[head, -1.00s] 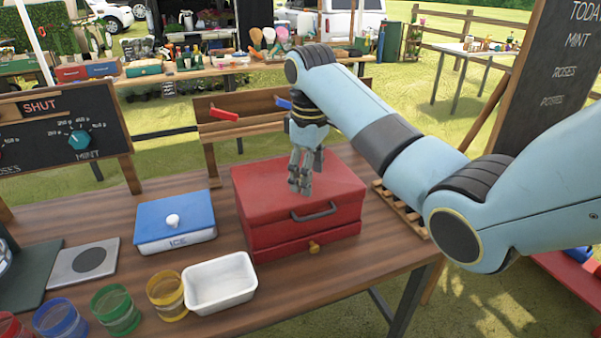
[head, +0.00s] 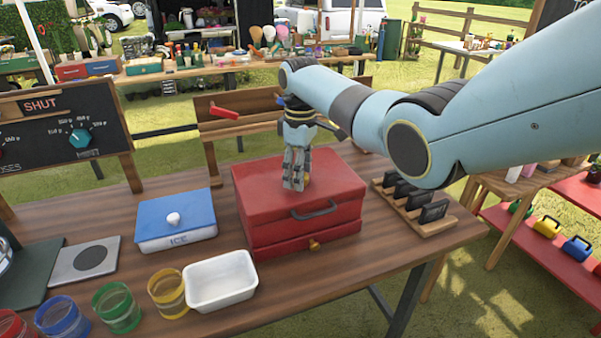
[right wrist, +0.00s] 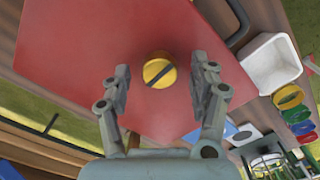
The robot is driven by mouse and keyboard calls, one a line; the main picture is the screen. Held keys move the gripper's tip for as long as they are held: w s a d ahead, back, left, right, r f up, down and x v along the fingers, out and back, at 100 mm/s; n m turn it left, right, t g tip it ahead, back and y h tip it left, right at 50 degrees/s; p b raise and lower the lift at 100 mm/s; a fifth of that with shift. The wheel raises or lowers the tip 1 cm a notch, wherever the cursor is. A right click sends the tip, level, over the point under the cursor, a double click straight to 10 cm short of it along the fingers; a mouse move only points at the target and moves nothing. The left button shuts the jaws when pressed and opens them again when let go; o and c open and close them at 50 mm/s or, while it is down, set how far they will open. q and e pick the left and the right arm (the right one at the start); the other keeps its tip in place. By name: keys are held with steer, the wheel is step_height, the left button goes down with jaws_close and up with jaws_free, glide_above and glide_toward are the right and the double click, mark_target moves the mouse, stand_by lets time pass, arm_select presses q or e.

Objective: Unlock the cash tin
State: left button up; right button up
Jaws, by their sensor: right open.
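The red cash tin (head: 270,205) stands on the wooden table, its lid down, with a dark handle (head: 314,210) and a small brass knob (head: 314,245) on the front. In the right wrist view, a round yellow knob (right wrist: 159,72) with a dark slot sits on the tin's red top (right wrist: 130,35). My right gripper (head: 294,186) points down over the lid. In the right wrist view its open fingers (right wrist: 161,66) stand on either side of the yellow knob, with gaps showing. The head view mostly hides this knob behind the fingers. My left gripper is not in view.
A blue-lidded ice box (head: 176,218), a white tray (head: 222,283) and several coloured jars (head: 116,308) are left of the tin. A wooden rack of dark blocks (head: 416,205) is at its right. A wooden stand with a red lever (head: 225,111) is behind.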

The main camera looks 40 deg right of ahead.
steer(key=shift+f, duration=0.25)
steer(key=c, duration=1.2)
steer(key=shift+o, duration=0.2)
